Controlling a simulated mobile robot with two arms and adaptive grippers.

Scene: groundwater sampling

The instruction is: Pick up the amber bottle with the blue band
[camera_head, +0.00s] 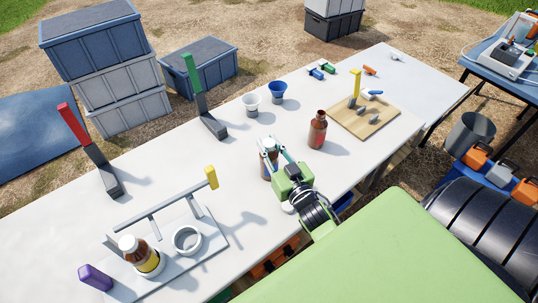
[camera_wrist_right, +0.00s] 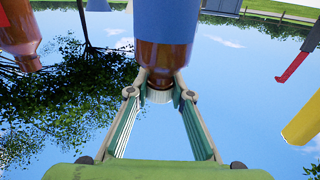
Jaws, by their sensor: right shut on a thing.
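The amber bottle with the blue band (camera_wrist_right: 166,56) is upright, with its white cap between the fingers of my right gripper (camera_wrist_right: 160,94). The right wrist view shows it upside down, the wide blue band towards the top edge. In the head view, my right gripper (camera_head: 269,149) is shut on this bottle (camera_head: 266,172) near the middle of the white table (camera_head: 240,140). The fingers and green gripper body hide much of it there. I cannot tell whether its base touches the table. My left gripper is not in view.
A red-brown bottle (camera_head: 317,130) stands close by on the right, near a wooden board (camera_head: 362,118) with small items. A yellow-banded amber bottle (camera_head: 142,255) is in a rack at the front left. White (camera_head: 251,104) and blue (camera_head: 277,92) cups stand behind.

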